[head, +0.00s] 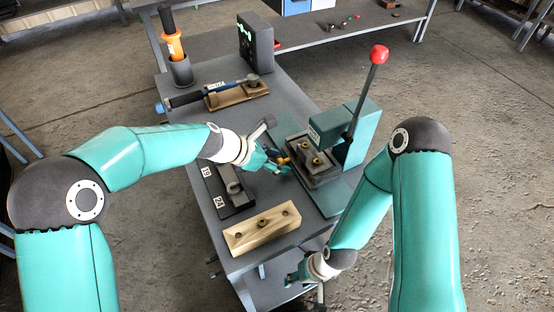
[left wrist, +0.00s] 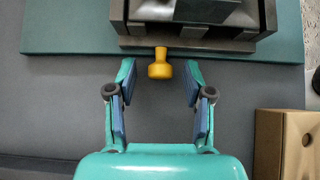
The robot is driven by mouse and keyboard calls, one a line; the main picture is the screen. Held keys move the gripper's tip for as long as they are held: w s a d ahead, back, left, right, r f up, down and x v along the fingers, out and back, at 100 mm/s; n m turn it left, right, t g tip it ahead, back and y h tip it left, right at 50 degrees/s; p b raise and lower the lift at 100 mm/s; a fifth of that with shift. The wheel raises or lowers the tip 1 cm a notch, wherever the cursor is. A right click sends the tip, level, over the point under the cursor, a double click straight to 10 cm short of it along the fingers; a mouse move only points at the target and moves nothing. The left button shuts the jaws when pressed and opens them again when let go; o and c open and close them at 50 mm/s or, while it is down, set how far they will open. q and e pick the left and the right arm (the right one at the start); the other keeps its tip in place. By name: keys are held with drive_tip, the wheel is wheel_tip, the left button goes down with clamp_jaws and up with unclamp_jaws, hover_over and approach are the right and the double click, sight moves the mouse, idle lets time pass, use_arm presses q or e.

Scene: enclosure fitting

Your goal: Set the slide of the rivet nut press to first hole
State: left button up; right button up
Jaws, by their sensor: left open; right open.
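The rivet nut press (head: 345,140) is teal, with a long lever ending in a red knob (head: 379,54). Its dark slide (head: 312,165) sits on a teal base plate, with brass-coloured parts on top. A yellow knob (left wrist: 160,68) sticks out of the slide's near side in the left wrist view. My left gripper (left wrist: 160,78) is open, with one finger on each side of the knob and gaps between. In the head view the left gripper (head: 280,163) is at the slide's left side. My right gripper (head: 298,274) is open and empty at the table's front edge.
A wooden block with holes (head: 262,236) lies nearest on the grey table. A dark numbered block (head: 222,196) lies left of the press. Farther back are a long tool on a wooden rest (head: 238,98), a cup (head: 181,74) with an orange-handled tool, and a dark panel (head: 257,44).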

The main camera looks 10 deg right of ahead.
use_arm(q)
drive_tip(key=v, duration=1.2)
drive_tip(key=shift+f, duration=0.1)
